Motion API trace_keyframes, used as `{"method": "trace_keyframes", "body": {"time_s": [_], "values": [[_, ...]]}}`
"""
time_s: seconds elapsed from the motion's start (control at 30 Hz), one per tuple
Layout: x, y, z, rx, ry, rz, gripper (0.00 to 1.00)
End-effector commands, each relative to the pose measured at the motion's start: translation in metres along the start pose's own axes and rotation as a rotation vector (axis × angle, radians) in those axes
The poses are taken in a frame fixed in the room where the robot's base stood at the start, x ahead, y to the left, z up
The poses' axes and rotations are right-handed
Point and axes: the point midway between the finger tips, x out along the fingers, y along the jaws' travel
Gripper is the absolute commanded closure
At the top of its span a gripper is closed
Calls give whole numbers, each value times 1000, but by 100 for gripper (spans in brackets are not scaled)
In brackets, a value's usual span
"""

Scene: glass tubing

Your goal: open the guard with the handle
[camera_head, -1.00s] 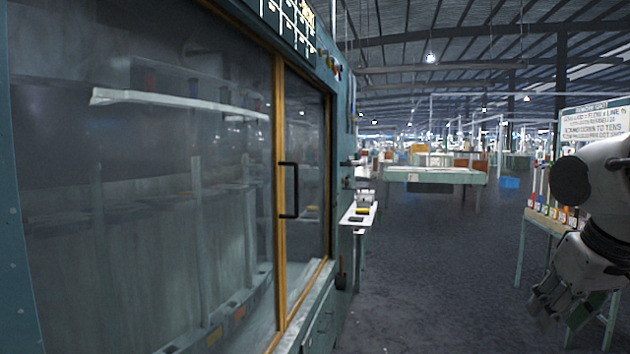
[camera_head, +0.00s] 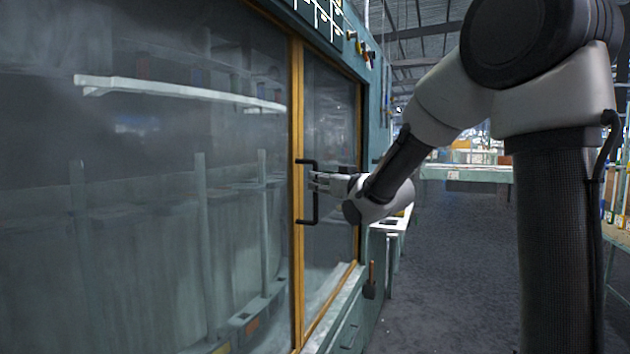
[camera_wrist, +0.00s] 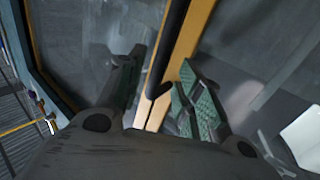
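The guard is a glazed panel with a yellow-orange frame (camera_head: 298,110) on the green cabinet. A black bracket-shaped handle (camera_head: 307,222) is fixed upright on this frame. My gripper (camera_head: 318,184) is at the middle of the handle, reaching in from the right. In the wrist view, the fingers of my gripper (camera_wrist: 160,68) are spread apart, with the black handle bar (camera_wrist: 175,30) running between them. Clear gaps show beside the bar, so the fingers are not closed on it. The fingertips partly overlap the handle in the head view.
A white shelf (camera_head: 180,92) and upright posts show behind the glass. Knobs (camera_head: 362,48) sit on the cabinet's upper right edge. A small white side table (camera_head: 392,222) stands beyond my arm. The dark floor (camera_head: 445,270) to the right of the cabinet is open.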

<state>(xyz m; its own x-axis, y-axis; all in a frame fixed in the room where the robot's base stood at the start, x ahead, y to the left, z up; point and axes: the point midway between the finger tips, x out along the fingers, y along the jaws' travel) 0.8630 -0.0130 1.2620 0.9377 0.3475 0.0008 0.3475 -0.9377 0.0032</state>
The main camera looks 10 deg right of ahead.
Motion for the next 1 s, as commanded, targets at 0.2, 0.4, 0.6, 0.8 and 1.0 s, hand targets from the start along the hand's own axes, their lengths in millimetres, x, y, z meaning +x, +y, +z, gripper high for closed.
{"method": "trace_keyframes", "body": {"time_s": [0.2,0.4,0.6,0.8,1.0], "values": [[32,0,0,0,0,1,65],[40,0,0,-1,-1,1,65],[40,0,0,-1,-1,1,68],[40,0,0,-1,-1,1,100],[40,0,0,-1,-1,1,100]]}}
